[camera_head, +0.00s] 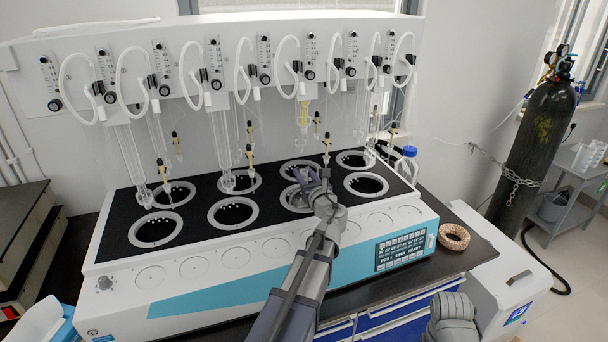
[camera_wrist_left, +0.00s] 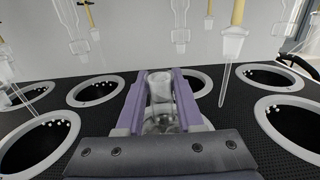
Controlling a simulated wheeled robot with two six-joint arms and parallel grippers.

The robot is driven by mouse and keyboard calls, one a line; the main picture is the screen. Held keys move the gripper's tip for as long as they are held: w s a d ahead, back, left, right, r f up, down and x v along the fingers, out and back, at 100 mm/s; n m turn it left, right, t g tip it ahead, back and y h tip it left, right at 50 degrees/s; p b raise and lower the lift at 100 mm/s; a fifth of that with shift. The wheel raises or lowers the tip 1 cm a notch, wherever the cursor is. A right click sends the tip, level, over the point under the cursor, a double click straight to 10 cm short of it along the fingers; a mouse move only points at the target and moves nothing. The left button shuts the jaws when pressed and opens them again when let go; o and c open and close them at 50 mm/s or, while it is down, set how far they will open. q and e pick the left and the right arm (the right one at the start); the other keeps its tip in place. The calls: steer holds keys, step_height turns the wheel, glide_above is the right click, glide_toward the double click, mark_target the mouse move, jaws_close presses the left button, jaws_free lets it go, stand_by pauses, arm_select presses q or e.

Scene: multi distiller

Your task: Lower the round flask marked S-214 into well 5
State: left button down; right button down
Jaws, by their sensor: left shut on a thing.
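My left gripper (camera_head: 312,184) is over the third front well from the left (camera_head: 296,208) of the white and blue multi-place distiller (camera_head: 150,280). In the left wrist view its purple jaws (camera_wrist_left: 160,85) are shut on a clear round flask (camera_wrist_left: 160,122). The flask's neck is between the jaws and its round body shows below them. I cannot read S-214 on it. In the head view the jaws mostly hide the flask. I cannot tell whether the flask is in the well or above it. No well numbers are readable.
Several open wells with pale rims stand around, such as the front right well (camera_head: 347,184). Glass tubes (camera_head: 221,140) and yellow-capped droppers (camera_head: 326,150) hang over the wells. A cork ring (camera_head: 454,237) lies on the bench to the right. A gas cylinder (camera_head: 535,140) stands further right.

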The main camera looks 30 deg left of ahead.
arm_select(q)
steer(key=shift+f, duration=0.1)
steer(key=shift+c, duration=2.3)
jaws_free()
steer(key=shift+v, duration=3.95)
